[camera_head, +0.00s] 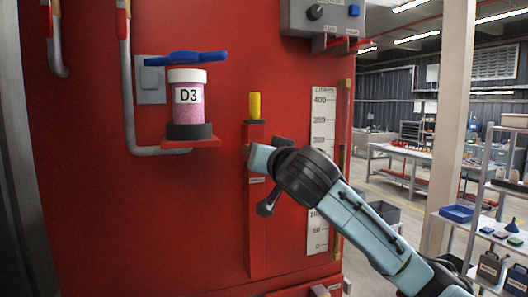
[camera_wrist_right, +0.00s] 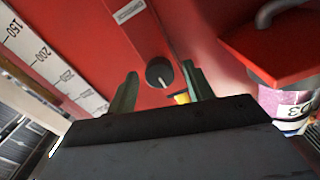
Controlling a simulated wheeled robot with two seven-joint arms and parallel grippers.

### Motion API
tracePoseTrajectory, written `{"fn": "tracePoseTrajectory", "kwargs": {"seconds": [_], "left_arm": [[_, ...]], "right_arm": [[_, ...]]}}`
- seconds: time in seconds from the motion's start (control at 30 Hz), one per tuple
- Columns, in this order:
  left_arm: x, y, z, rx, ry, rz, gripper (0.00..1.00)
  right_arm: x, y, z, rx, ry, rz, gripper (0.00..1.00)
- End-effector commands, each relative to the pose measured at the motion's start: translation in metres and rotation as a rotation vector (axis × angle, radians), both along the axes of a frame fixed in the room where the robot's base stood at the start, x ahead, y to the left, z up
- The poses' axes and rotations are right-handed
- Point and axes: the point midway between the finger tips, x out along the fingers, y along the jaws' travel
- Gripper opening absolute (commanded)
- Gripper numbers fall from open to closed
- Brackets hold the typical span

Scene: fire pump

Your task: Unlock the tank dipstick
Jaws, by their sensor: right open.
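The tank dipstick shows as a yellow handle (camera_head: 255,106) standing upright from the top of a narrow red housing (camera_head: 256,220) on the red tank. In the right wrist view, a round dark knob with a light slot or bar (camera_wrist_right: 160,72) sits on the red surface, and a bit of the yellow handle (camera_wrist_right: 182,98) shows beyond it. My right gripper (camera_wrist_right: 160,88) is open, with one finger on each side of the knob in that view. Contact cannot be told. In the head view my right gripper (camera_head: 262,152) is in front of the housing, below the yellow handle, and hides the knob. My left gripper is out of view.
A jar marked D3 (camera_head: 187,100) stands on a red shelf (camera_head: 192,142) left of the dipstick, under a blue lever (camera_head: 187,58). A litre scale (camera_head: 320,120) is at right. A grey control box (camera_head: 322,16) is above. Shelves and benches stand farther right.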

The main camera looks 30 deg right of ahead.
Motion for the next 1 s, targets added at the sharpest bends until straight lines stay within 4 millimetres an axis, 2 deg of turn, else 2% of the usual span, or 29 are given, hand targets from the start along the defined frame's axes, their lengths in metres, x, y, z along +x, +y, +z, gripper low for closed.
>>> {"fn": "tracePoseTrajectory", "kwargs": {"seconds": [0.17,0.5,0.77,1.0], "left_arm": [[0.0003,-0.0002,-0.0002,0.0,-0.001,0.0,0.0],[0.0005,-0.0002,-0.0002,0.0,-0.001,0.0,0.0],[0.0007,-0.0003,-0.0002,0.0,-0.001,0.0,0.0],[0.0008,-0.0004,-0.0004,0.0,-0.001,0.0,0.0]], "right_arm": [[-0.0001,0.0003,0.0,0.0,0.0,0.0,0.5],[-0.0003,0.0003,0.0001,0.0,0.0,0.0,0.07],[-0.0003,0.0003,0.0001,-0.025,0.006,0.0,0.07],[-0.0003,0.0005,0.0,-0.141,0.034,0.0,0.07]]}}
